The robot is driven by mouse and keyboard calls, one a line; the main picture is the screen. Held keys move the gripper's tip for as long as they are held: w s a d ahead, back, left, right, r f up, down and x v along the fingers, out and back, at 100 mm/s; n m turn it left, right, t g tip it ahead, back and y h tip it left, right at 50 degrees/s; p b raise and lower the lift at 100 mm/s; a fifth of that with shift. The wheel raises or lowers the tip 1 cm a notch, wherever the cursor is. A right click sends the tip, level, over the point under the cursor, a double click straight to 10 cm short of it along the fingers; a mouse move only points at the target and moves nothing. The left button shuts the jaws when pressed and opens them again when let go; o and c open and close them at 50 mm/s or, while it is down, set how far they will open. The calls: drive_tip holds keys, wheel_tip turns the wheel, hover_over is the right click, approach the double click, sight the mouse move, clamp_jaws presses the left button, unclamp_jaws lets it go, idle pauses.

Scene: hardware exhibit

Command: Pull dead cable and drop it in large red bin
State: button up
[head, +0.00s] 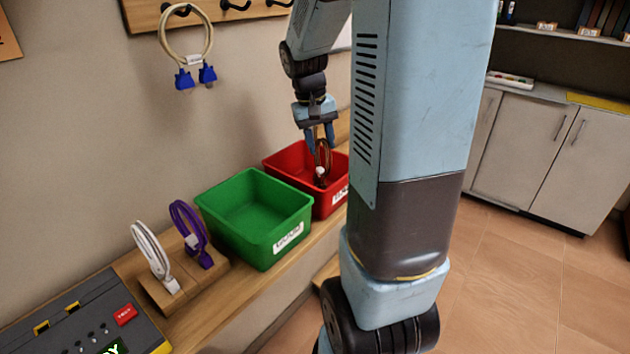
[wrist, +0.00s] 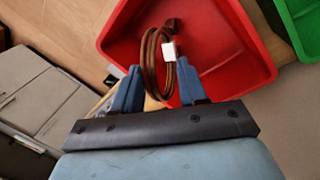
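A coiled brown cable (wrist: 151,60) with a white tag hangs at my gripper (wrist: 158,88), between its two blue fingers. In the head view the cable (head: 322,160) hangs below my gripper (head: 318,132), over the large red bin (head: 287,160). The wrist view shows the red bin (wrist: 245,62) beneath the cable, with part of the coil overlapping the bin's near rim. The fingers look closed on the coil, one on each side; the exact contact is hard to make out. My arm hides the bin's right end in the head view.
A green bin (head: 255,215) stands left of the red bin on the wooden bench. A white cable (head: 153,255) and a purple cable (head: 190,233) stand in a wooden holder. A grey test box (head: 85,320) is at lower left. A cream cable (head: 186,45) hangs on a wall hook.

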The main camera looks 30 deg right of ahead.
drive_tip(key=shift+o, duration=0.7)
wheel_tip(320, 180, up, 14)
drive_tip(key=a, duration=0.2)
drive_tip(key=shift+w+a+f, duration=0.25)
drive_tip(key=shift+w+a, duration=0.05)
drive_tip(key=shift+w, duration=0.1)
drive_tip(key=s+a+f+n+t+y, duration=0.1)
drive_tip(key=s+a+t, duration=0.2)
drive_tip(key=s+a, duration=0.3)
drive_tip(key=s+a+f+n+t+y, duration=0.1)
drive_tip(key=s+a+n+t, duration=0.1)
drive_tip(key=s+a, duration=0.4)
drive_tip(key=s+t, duration=0.1)
drive_tip(key=s, duration=0.4)
drive_tip(key=shift+s+a+f, duration=0.15)
drive_tip(key=shift+a+f, duration=0.1)
drive_tip(key=shift+a, duration=0.05)
